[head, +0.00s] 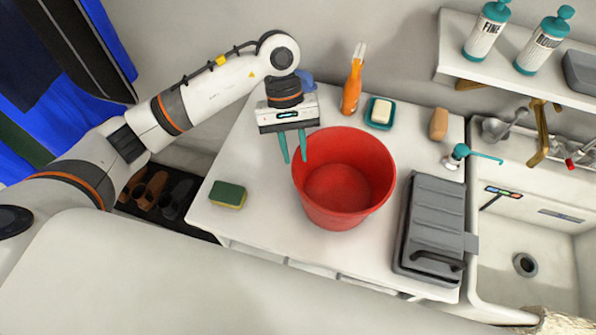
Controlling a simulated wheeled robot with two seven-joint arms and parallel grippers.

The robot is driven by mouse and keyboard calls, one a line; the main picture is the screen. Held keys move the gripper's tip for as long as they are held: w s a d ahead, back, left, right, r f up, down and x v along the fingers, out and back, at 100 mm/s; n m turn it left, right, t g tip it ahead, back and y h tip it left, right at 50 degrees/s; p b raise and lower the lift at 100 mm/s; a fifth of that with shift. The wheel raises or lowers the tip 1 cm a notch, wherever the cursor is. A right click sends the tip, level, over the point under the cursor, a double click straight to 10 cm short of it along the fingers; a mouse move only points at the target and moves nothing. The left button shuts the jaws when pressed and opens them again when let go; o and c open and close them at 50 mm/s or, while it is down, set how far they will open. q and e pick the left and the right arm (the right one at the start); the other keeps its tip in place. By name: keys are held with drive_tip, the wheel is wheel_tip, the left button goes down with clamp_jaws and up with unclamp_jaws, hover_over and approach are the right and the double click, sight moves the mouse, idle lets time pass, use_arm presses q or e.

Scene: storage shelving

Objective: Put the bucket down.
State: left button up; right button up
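A red bucket (345,180) stands on the white counter (262,172), upright and empty. My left gripper (294,150) is at the bucket's upper-left rim, pointing down. Its two teal fingers are spread with a gap between them. One finger is outside the bucket and the other overlaps the rim edge in the picture. I cannot tell whether either finger touches the bucket. My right gripper is out of view.
The counter between sponge and bucket is clear.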

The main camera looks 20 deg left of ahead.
use_arm(q)
drive_tip(key=v, duration=0.3)
drive_tip(key=shift+w+a+r+b, duration=0.1)
drive_tip(key=shift+r+b, duration=0.15)
drive_tip(key=shift+b, duration=0.05)
